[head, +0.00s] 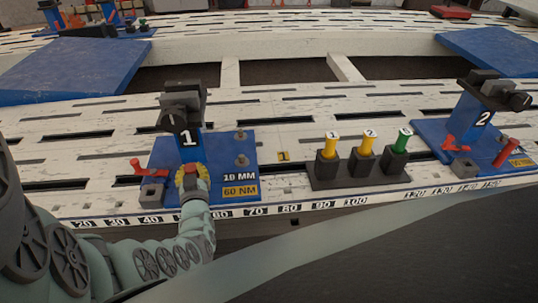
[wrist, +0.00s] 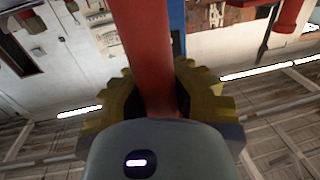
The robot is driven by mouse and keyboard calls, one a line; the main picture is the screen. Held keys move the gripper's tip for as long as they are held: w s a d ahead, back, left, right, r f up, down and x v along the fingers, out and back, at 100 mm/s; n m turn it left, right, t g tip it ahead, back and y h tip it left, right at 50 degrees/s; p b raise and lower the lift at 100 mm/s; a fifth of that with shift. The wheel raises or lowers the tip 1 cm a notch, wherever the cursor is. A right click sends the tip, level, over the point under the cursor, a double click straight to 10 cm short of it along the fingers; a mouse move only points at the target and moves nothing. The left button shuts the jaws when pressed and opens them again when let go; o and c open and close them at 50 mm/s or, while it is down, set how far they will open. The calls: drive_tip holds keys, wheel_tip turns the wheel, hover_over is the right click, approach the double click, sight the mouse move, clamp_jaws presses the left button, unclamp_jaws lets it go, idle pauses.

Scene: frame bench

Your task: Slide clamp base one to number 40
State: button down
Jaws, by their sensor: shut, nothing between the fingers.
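Clamp base one is a blue plate (head: 219,150) on the white slotted bench, with a dark upright clamp (head: 183,107) marked 1. A red lever (head: 140,167) is at its left and a yellow "60 NM" label at its right. Its front edge spans from about 40 to 70 on the number scale (head: 150,219); my arm hides 50. My gripper (head: 192,180), with yellow toothed fingers, is shut at the front middle of the plate. In the wrist view, a red bar (wrist: 155,60) runs up between the yellow parts; I cannot tell whether they touch it.
A dark rack (head: 360,172) with two yellow-topped tools and one green-topped tool stands right of base one. Clamp base two (head: 430,135) is farther right. The bench left of base one is bare beside the scale. Blue panels (head: 75,72) lie behind.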

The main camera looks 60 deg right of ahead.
drive_tip(key=c, duration=1.7)
unclamp_jaws()
drive_tip(key=shift+w+a, duration=0.4)
drive_tip(key=shift+w, duration=0.1)
drive_tip(key=o, duration=0.5)
drive_tip(key=shift+s, duration=0.15)
drive_tip(key=o, duration=0.4)
drive_tip(key=shift+s, duration=0.1)
drive_tip(key=shift+v, duration=1.75)
drive_tip(key=v, duration=0.8)
drive_tip(key=shift+s+a, duration=0.15)
drive_tip(key=shift+a, duration=0.05)
